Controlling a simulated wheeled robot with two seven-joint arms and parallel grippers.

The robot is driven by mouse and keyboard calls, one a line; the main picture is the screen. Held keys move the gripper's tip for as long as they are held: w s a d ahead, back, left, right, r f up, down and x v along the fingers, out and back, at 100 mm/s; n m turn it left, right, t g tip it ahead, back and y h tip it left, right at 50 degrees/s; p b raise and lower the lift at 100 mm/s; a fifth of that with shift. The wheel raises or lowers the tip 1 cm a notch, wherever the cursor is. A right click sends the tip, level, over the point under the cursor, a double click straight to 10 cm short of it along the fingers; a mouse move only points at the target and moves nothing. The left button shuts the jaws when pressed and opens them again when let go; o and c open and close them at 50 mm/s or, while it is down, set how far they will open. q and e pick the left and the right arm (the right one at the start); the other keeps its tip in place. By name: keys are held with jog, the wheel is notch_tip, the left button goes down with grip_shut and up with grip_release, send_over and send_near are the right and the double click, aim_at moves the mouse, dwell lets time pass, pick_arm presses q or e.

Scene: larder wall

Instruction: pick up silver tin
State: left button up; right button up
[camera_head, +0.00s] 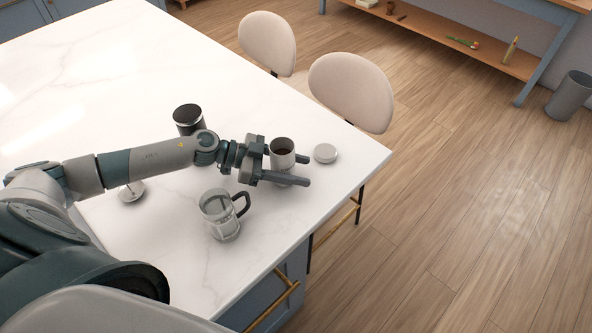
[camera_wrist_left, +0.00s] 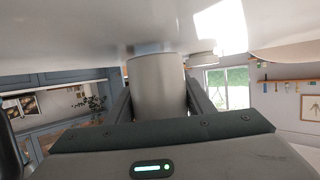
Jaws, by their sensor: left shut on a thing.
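The silver tin (camera_head: 282,147), an open grey cylinder with dark contents, stands upright near the right part of the white countertop. My left gripper (camera_head: 304,170) is shut on it, one finger on each side. My right gripper is not in view.
A glass jug with a black handle (camera_head: 221,222) stands in front of my left gripper. A dark canister (camera_head: 188,122) stands behind my arm. A round pale lid (camera_head: 325,153) lies right of the tin. A plunger (camera_head: 131,191) lies left. Chairs (camera_head: 352,90) line the far edge.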

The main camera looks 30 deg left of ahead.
pick_arm(q)
notch_tip(320, 180, up, 27)
jog(key=b, duration=0.2)
dwell(0.8)
jog(key=shift+a, duration=0.1)
